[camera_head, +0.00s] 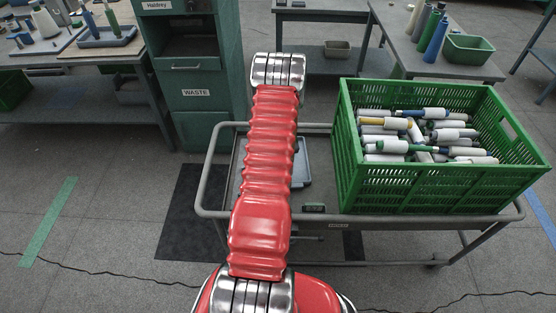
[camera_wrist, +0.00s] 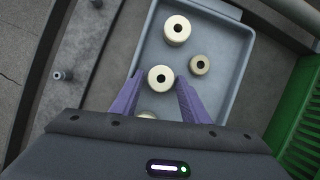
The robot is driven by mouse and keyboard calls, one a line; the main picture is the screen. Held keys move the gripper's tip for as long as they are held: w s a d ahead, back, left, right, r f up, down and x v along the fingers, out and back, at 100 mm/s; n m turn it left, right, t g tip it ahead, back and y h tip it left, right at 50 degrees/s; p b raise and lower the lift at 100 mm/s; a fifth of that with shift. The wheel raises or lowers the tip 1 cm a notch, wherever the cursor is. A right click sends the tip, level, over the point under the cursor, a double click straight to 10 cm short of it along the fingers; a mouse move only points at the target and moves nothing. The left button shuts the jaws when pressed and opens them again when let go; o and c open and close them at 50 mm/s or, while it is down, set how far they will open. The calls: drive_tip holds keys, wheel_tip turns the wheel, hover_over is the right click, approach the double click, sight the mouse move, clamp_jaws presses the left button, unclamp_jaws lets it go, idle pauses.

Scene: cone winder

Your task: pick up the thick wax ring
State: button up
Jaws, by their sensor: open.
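Several cream wax rings with dark holes lie in a grey tray (camera_wrist: 228,92) in the wrist view. One wax ring (camera_wrist: 177,30) near the tray's top shows a tall side wall and looks thick. A second ring (camera_wrist: 160,78) lies between my fingertips in the picture. A smaller ring (camera_wrist: 200,65) is to the right, and another ring (camera_wrist: 147,115) is partly hidden lower down. My gripper (camera_wrist: 160,80) is open, its purple fingers either side of the second ring; I cannot tell if they touch it. The head view shows the tray's edge (camera_head: 303,165), with my arm hiding the gripper.
A green crate (camera_head: 440,190) full of yarn cones stands on the right of the trolley (camera_head: 230,205), close to the tray. Its wall shows in the wrist view (camera_wrist: 300,125). A green waste cabinet (camera_head: 197,95) and benches stand behind.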

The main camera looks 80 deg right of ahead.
drive_tip(key=shift+c, duration=0.2)
idle(0.4)
drive_tip(key=c, duration=0.7)
